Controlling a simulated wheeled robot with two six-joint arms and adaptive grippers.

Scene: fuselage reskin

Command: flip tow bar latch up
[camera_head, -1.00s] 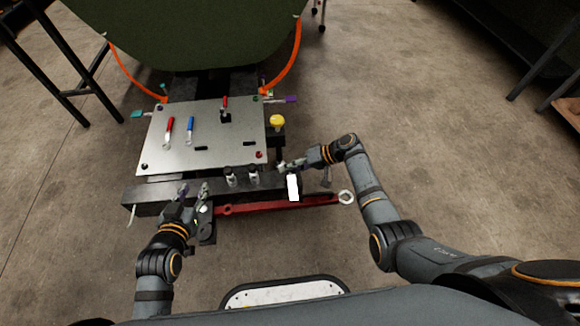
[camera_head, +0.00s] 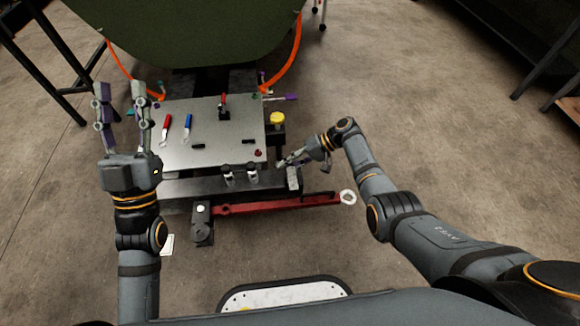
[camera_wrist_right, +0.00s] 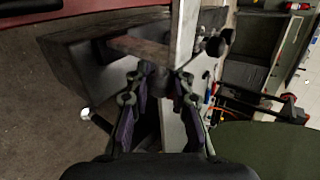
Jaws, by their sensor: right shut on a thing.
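The red tow bar (camera_head: 275,205) lies across the front of the grey cart, with a pale ring (camera_head: 347,197) at its right end and a dark joint (camera_head: 202,225) at its left end. My right gripper (camera_head: 281,163) is at the cart's front right corner, above the bar. In the right wrist view my right gripper (camera_wrist_right: 164,72) is shut on a dark grey piece by the pale plate's edge; I cannot tell whether it is the latch. My left gripper (camera_head: 120,92) is open and empty, raised at the panel's left.
A silver panel (camera_head: 225,150) on the cart carries a red handle (camera_head: 166,125), a blue handle (camera_head: 188,123) and small fittings. A yellow knob (camera_head: 277,118) stands at its right. A green fuselage (camera_head: 190,35) is behind. The floor at the right is clear.

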